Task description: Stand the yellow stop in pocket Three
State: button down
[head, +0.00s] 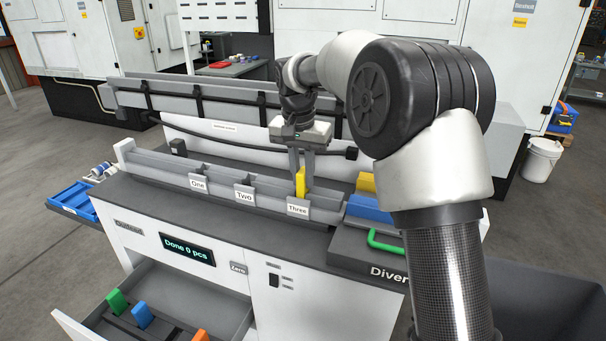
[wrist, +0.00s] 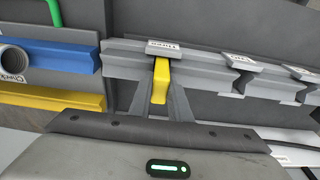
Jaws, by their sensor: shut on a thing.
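The yellow stop (head: 300,182) stands roughly upright between the fingers of my gripper (head: 301,172), directly behind the label Three (head: 298,208) on the grey pocket rail (head: 223,171). In the wrist view the yellow stop (wrist: 161,82) lies between the two grey fingers (wrist: 161,95), in line with the label Three (wrist: 164,45). My gripper is shut on it. The stop's lower end is hidden behind the rail's front wall in the head view, so I cannot tell whether it touches the pocket floor. Pockets One (head: 198,183) and Two (head: 244,193) look empty.
An open drawer (head: 172,310) at the front left holds green, blue and orange stops. Blue (head: 368,208) and yellow (head: 366,183) blocks and a green handle (head: 384,243) are right of the rail. A display (head: 188,249) reads "Done 0 pcs". A black hose (head: 250,142) runs behind the rail.

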jog(key=c, duration=1.6)
grip_release()
jog(key=shift+o, duration=0.2)
notch_tip(320, 180, up, 17)
jog(key=s+a+p, duration=0.1)
jog(key=s+p, duration=0.1)
jog(key=shift+s+r, duration=0.15)
jog(key=shift+s, duration=0.05)
notch_tip(320, 180, up, 8)
jog(key=p, duration=0.4)
